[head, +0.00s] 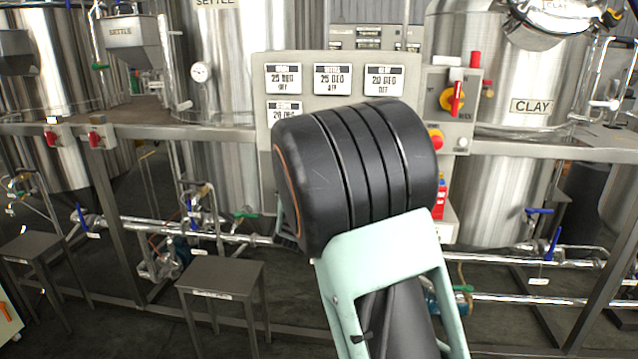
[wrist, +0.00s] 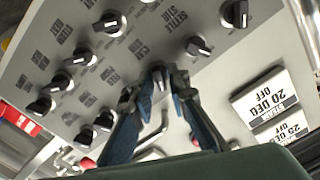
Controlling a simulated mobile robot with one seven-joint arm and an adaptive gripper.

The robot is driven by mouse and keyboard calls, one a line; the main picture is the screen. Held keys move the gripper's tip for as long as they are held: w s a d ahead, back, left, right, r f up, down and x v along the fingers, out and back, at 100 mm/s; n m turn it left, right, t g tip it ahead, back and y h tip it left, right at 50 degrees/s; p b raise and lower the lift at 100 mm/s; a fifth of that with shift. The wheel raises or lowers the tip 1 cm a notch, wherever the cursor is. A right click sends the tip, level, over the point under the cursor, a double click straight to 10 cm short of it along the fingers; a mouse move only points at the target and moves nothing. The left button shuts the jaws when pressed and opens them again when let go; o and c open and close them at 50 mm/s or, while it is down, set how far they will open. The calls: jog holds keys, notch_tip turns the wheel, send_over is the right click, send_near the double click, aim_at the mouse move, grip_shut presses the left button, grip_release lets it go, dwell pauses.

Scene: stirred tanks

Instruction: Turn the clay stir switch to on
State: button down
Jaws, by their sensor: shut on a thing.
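In the wrist view, my gripper (wrist: 162,80) is shut on a small black knob (wrist: 157,71) on the grey switch panel. The label beside it (wrist: 140,46) is upside down and small; it looks like the clay stir one, though I cannot read it surely. The fingers cover much of the knob, so I cannot tell which way it points. In the head view, my dark arm link hides the gripper and the knobs.
A neighbouring knob (wrist: 198,46) sits close on the right, near a settle stir label (wrist: 167,16). Several more knobs are at left. The head view shows display plates (head: 332,79), a red-handled switch (head: 454,98) and the clay tank (head: 497,185).

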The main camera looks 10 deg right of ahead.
jog(key=shift+m+b, duration=0.35)
jog(key=shift+m, duration=0.15)
jog(key=c, duration=2.1)
grip_release()
jog(key=v, duration=1.2)
jog(key=shift+r, duration=0.1)
